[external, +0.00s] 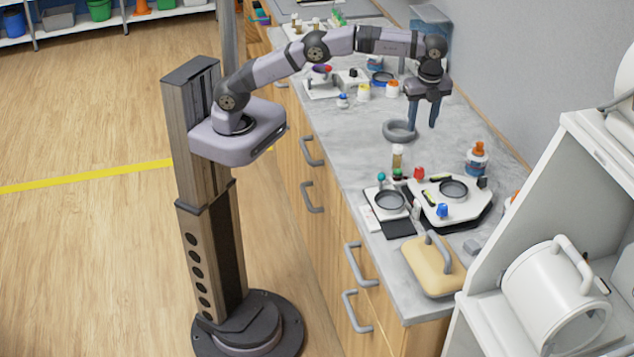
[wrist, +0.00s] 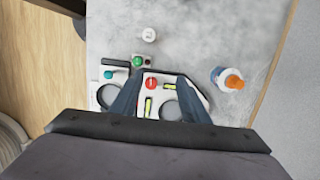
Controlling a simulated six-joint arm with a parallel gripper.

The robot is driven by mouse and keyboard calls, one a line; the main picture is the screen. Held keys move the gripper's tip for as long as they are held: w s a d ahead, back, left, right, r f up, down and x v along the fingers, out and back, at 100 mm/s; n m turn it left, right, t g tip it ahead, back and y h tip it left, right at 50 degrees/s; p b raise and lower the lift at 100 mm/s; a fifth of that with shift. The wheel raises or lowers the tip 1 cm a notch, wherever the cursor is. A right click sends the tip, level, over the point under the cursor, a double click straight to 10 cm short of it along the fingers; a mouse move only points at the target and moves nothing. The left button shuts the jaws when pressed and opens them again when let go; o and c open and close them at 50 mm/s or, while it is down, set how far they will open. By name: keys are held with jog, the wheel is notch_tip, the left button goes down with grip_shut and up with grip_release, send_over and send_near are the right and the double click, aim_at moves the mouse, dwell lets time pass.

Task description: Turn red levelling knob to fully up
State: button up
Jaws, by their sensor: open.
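The red levelling knob (external: 419,173) stands at the back left corner of a white device plate (external: 468,210). In the wrist view the red knob (wrist: 151,83) has a white mark on top and lies between my fingers in the picture. The plate also carries a blue knob (external: 442,210), a black knob (external: 482,183), yellow-green level vials and a round grey dish (external: 453,189). My gripper (external: 422,126) is open and empty, pointing down, well above the counter and behind the plate in the external view. Its fingers (wrist: 160,75) hide parts of the plate.
A balance-like device with a teal knob (external: 381,177) and a green knob (external: 397,174) stand close left of the plate. A bottle with an orange cap (external: 477,158) is behind it. A grey ring (external: 399,131) and a yellow handled block (external: 433,268) lie on the counter.

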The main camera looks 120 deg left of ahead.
jog(key=h, duration=0.1)
send_over(419, 169)
jog(key=s, duration=0.2)
notch_tip(419, 169, down, 4)
jog(key=shift+w+f+m+t+h, duration=0.3)
jog(key=shift+w+f+m+t, duration=0.1)
jog(key=shift+w+f+m, duration=0.5)
jog(key=shift+w+r, duration=0.1)
jog(key=shift+w, duration=0.05)
jog(key=shift+f+p, duration=1.45)
jog(key=shift+f, duration=2.25)
jog(key=c, duration=1)
